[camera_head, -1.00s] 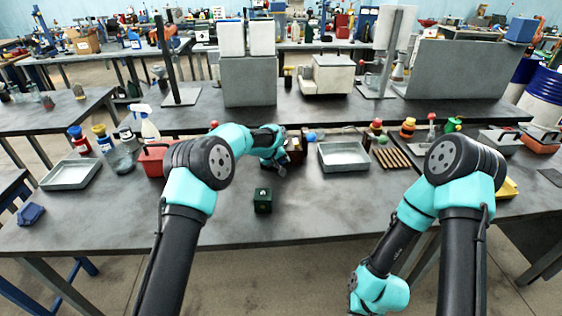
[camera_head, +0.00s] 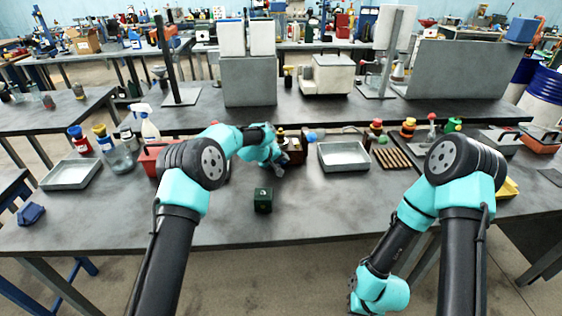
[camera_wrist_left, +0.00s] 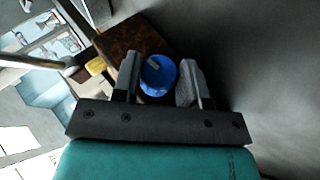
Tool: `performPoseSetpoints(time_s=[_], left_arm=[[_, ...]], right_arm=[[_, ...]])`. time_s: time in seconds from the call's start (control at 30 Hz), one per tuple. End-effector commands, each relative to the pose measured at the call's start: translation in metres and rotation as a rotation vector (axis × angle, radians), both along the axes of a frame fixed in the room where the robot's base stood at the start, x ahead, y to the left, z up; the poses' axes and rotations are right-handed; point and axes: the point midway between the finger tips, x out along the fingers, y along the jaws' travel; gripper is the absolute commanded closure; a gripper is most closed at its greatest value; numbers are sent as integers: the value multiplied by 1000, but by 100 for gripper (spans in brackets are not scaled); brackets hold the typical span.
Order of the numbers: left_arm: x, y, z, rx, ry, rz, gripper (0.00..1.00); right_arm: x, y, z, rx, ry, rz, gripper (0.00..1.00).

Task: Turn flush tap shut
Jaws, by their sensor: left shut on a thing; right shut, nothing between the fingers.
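My left gripper (camera_wrist_left: 158,85) is shut on a round blue knob (camera_wrist_left: 158,76), which I take to be the flush tap. The knob shows between the two grey fingers in the left wrist view, against a rusty brown box (camera_wrist_left: 126,45). In the head view my left gripper (camera_head: 284,158) is at the near left side of the brown box (camera_head: 296,155). The held knob is hidden there by the gripper and wrist. My right arm hangs in front of the table at lower right; its gripper is not in view.
A small dark green box (camera_head: 263,200) stands nearer on the table. A grey tray (camera_head: 343,157) is right of the brown box, and another blue round part (camera_head: 311,136) is behind it. A red container (camera_head: 152,160) is behind my left arm. The front middle tabletop is mostly clear.

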Motion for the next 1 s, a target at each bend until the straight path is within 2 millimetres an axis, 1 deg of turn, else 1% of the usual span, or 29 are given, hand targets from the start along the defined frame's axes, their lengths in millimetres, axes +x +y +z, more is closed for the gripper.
performPoseSetpoints(time_s=[0.6,0.8,1.0], left_arm=[[0,3,-3,-333,-29,2,84],[0,2,-4,-398,-35,0,84],[0,2,-4,-425,-39,1,84]], right_arm=[[0,0,0,0,0,0,100],[0,0,0,0,0,0,100],[0,0,0,0,0,0,100]])
